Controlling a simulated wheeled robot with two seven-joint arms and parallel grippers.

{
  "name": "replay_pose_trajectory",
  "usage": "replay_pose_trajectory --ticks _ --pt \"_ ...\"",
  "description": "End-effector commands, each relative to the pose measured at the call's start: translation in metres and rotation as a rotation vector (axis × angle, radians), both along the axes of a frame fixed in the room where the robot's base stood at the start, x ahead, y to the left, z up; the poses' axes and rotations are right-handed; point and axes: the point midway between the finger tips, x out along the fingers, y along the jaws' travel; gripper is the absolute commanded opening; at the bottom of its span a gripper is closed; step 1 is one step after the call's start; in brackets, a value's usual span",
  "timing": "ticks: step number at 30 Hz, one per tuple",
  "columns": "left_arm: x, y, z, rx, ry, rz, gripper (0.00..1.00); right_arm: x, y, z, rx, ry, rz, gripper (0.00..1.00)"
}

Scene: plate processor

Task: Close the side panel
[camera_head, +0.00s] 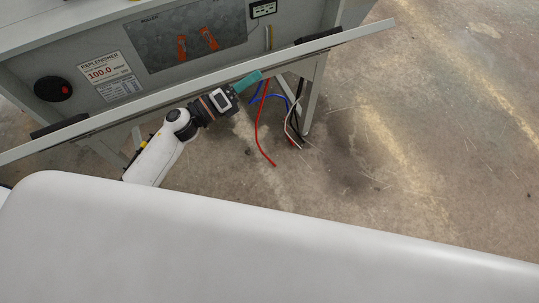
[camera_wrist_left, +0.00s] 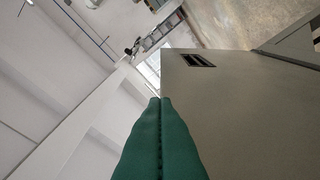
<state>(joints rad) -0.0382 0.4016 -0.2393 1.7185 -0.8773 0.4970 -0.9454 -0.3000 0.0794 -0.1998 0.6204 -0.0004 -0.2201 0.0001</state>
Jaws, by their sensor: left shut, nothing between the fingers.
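The side panel (camera_head: 185,92) shows in the head view as a long pale strip, seen nearly edge-on from above. It runs slanting from lower left to upper right, apart from the machine face behind it. My left gripper (camera_head: 253,78) has teal fingers and is at the near, outer side of the strip, right of its middle. I cannot tell whether the fingers touch the panel. In the left wrist view the gripper (camera_wrist_left: 160,100) has its fingers together with nothing between them. A broad grey-beige surface with a dark slot fills the right there. My right gripper is not in view.
The machine face behind the strip carries a replenisher label (camera_head: 103,74), a black round knob (camera_head: 53,89) and orange-red handles (camera_head: 209,38). Red, blue and white cables (camera_head: 264,122) hang beneath to the floor. The concrete floor (camera_head: 430,130) at right is clear.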

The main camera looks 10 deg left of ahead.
Motion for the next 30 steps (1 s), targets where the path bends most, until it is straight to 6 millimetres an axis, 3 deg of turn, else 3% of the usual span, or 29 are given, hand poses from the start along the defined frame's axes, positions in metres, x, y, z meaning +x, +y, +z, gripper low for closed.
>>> replay_pose_trajectory --ticks 1,10,21,30 --pt "0.013 0.01 0.028 -0.021 0.026 0.004 0.0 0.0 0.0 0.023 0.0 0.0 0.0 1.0" --pt "0.082 0.06 0.073 -0.184 0.255 0.006 0.0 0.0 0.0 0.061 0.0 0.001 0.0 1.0" --pt "0.155 0.112 0.09 -0.346 0.476 0.006 0.0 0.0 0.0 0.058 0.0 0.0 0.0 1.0" --pt "0.182 0.132 0.093 -0.409 0.563 0.004 0.0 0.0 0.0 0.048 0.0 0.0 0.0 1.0"
